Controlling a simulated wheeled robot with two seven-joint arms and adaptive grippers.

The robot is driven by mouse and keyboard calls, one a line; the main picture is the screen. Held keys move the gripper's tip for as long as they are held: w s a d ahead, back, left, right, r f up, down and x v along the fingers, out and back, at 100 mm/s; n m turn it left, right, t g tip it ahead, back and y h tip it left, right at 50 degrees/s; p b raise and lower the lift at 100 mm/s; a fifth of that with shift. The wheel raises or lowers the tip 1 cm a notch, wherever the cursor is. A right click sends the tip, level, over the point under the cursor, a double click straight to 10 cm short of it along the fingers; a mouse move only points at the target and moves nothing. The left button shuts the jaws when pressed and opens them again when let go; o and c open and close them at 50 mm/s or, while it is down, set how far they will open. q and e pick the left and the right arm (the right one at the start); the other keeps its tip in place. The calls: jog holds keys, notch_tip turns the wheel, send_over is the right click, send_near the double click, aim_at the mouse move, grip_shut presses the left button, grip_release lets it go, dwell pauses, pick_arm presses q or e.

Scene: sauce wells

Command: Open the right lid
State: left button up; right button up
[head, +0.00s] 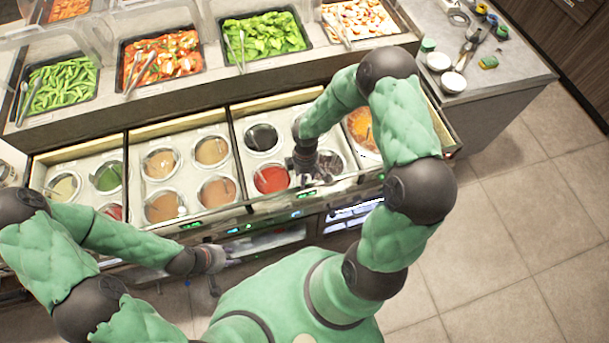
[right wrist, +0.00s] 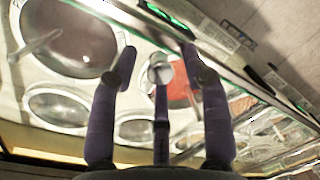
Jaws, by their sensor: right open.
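The counter holds round sauce wells in sections. The well of red sauce (head: 271,179) and a dark well (head: 262,138) sit left of my right gripper (head: 312,165). A well of orange soup (head: 359,124) lies to its right, partly behind my right arm. I cannot make out a separate right lid in the head view. In the right wrist view my right gripper (right wrist: 158,55) is open, its fingers spread over the wells. A small shiny round piece (right wrist: 160,72) shows between them; I cannot tell whether it is touched. My left gripper (head: 212,261) hangs before the counter front, its fingers unclear.
Trays of green beans (head: 62,82), red food (head: 160,62) and leafy greens (head: 263,37) with tongs stand behind the wells. White cups (head: 453,82) and small items sit on the grey side counter (head: 500,92). Tiled floor (head: 520,230) is open at the right.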

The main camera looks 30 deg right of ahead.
grip_shut()
jog(key=shift+w, duration=0.1)
